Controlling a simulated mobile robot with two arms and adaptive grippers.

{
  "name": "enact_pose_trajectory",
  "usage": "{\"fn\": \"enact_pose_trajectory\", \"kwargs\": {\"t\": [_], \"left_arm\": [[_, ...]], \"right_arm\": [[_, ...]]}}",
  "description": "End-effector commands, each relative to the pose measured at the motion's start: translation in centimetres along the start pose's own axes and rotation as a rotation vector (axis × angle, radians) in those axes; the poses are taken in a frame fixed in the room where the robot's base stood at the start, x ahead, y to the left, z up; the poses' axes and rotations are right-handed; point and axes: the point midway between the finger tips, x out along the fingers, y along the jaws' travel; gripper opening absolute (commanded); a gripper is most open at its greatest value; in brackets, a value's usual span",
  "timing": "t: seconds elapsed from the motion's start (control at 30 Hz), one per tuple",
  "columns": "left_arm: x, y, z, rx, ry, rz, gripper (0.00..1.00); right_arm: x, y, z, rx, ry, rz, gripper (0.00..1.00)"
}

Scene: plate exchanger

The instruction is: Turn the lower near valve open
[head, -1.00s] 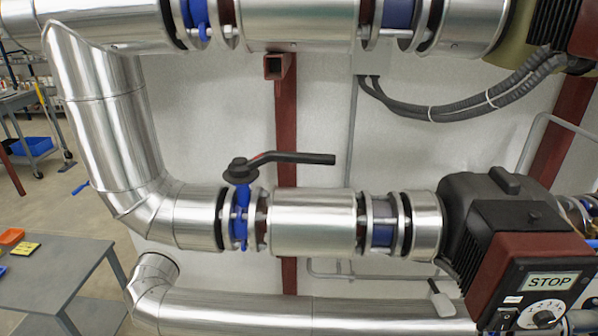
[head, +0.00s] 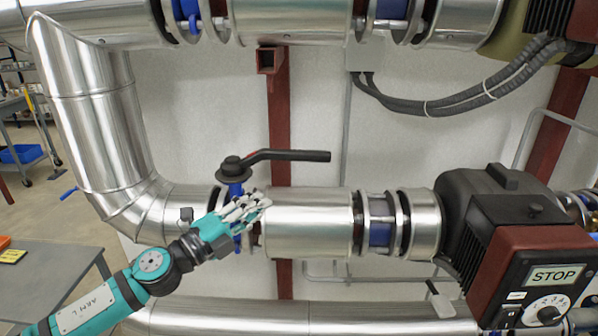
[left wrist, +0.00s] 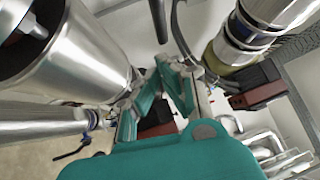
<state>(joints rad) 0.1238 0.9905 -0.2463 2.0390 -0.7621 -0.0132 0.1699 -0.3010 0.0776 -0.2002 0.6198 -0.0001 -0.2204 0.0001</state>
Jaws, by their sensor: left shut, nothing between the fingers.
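The valve on the lower silver pipe has a black lever (head: 290,155) on a round dark hub above a blue body (head: 236,189). The lever points right, roughly along the pipe. My left gripper (head: 264,203), on a teal arm, is in front of the pipe just right of the valve body and below the lever. Its fingers are together and hold nothing, and it hides part of the blue body. In the left wrist view the gripper (left wrist: 170,62) shows its fingers closing toward each other. I cannot surely pick out the lever there. My right gripper is not in view.
A black and dark-red pump (head: 520,235) with a STOP panel sits at the right. An upper pipe (head: 290,22) runs across the top. A grey table (head: 50,270) stands at lower left. The space above the lever, before the white wall, is clear.

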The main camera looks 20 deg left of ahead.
Motion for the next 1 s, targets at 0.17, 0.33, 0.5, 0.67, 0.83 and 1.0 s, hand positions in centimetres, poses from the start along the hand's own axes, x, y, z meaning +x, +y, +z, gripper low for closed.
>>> {"fn": "enact_pose_trajectory", "kwargs": {"t": [0.17,0.33,0.5,0.67,0.83,1.0], "left_arm": [[0.4,-0.8,-0.1,0.101,0.082,0.03,0.0],[2.2,-1.1,-0.2,0.099,0.083,0.028,0.0],[5.8,-1.3,-0.5,0.097,0.083,0.026,0.0],[9.2,-0.9,-0.8,0.096,0.081,0.026,0.0],[11.6,-0.5,0.2,0.096,0.08,0.029,0.0],[12.8,-0.5,1.4,0.096,0.08,0.029,0.0]], "right_arm": [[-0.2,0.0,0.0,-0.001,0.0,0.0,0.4],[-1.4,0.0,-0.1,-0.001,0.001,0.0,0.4],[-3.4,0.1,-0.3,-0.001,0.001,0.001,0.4],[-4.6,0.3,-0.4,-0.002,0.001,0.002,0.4],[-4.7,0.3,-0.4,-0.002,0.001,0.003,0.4],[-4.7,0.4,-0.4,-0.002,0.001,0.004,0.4]]}}
